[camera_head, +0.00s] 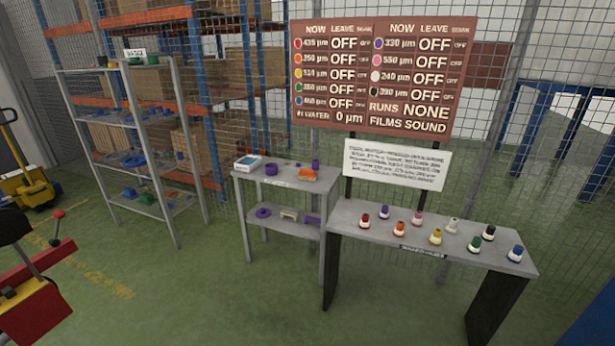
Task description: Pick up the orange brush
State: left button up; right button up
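An orange item (304,174), possibly the orange brush, lies on the top of a small grey two-level stand (262,188) in the middle of the head view. It is too small to make out bristles or a handle. A white box with a blue top (248,162) and small purple items (271,169) are near it on the same top. Neither of my grippers shows in this view.
A grey table (350,216) with several coloured knobs stands right of the stand, below a brown sign board (380,75). A grey shelf rack (178,200) stands left. Green floor (220,290) before the stand is clear.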

aim_at(309, 174)
jog(key=i+j+z, duration=0.55)
jog(key=j, duration=0.15)
jog(key=i+j+z, duration=0.15)
jog(key=j+z, duration=0.15)
jog(key=j, duration=0.15)
jog(key=i+j+z, duration=0.3)
jog(key=j, duration=0.15)
jog(key=j+z, duration=0.25)
jog(key=j, duration=0.25)
jog(key=j+z, duration=0.3)
jog(key=j, duration=0.2)
jog(key=j+z, duration=0.3)
jog(key=j, duration=0.25)
